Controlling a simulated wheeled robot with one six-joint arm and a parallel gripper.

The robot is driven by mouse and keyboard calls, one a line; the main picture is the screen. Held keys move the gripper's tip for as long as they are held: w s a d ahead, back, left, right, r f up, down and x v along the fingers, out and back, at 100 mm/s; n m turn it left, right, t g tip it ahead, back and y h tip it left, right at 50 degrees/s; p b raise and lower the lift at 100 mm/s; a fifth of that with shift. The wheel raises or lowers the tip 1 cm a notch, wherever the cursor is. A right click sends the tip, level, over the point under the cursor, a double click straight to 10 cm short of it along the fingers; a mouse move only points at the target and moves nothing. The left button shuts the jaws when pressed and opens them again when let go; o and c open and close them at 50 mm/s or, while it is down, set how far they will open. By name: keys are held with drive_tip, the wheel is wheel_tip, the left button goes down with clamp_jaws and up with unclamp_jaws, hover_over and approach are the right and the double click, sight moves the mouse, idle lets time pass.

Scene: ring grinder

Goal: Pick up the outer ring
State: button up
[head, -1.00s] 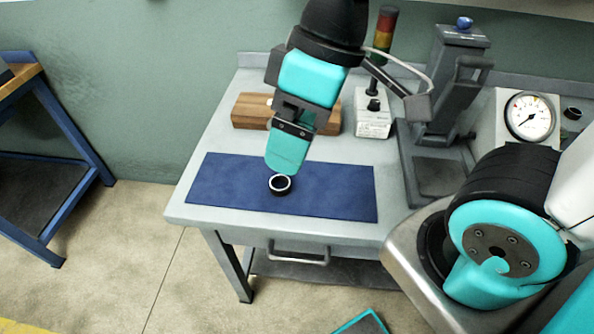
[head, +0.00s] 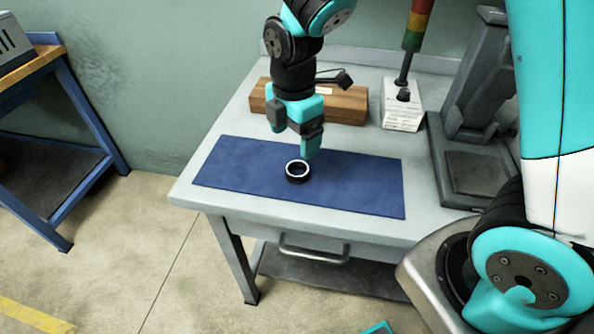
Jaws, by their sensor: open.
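The outer ring (head: 297,172) is a small dark ring with a bright, shiny top rim. It lies flat on the blue mat (head: 232,165), near the mat's middle. My gripper (head: 296,142) has turquoise and dark grey fingers and points downward, just behind and above the ring in the head view. It is open, with nothing seen between its fingers. The ring shows whole and apart from the fingers in the picture; the exact height of the fingertips above the mat is hard to tell.
The mat lies on a grey workbench (head: 200,197). Behind my gripper is a wooden block (head: 345,103). To the right stand a white box with a signal light (head: 402,108) and a dark grey press (head: 475,130). A blue-framed table (head: 90,120) is at far left.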

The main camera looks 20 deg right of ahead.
hover_over(298, 167)
drive_tip(key=s+a, duration=0.2)
wheel_tip(298, 167, down, 4)
drive_tip(key=shift+s+d+f, duration=0.1)
drive_tip(key=shift+s+f, duration=0.05)
drive_tip(key=shift+f, duration=0.1)
drive_tip(key=f, duration=0.3)
drive_tip(key=d+f+p, duration=0.1)
drive_tip(key=f, duration=0.1)
drive_tip(key=shift+w+f, duration=0.1)
drive_tip(key=shift+w, duration=0.15)
drive_tip(key=c, duration=1.1)
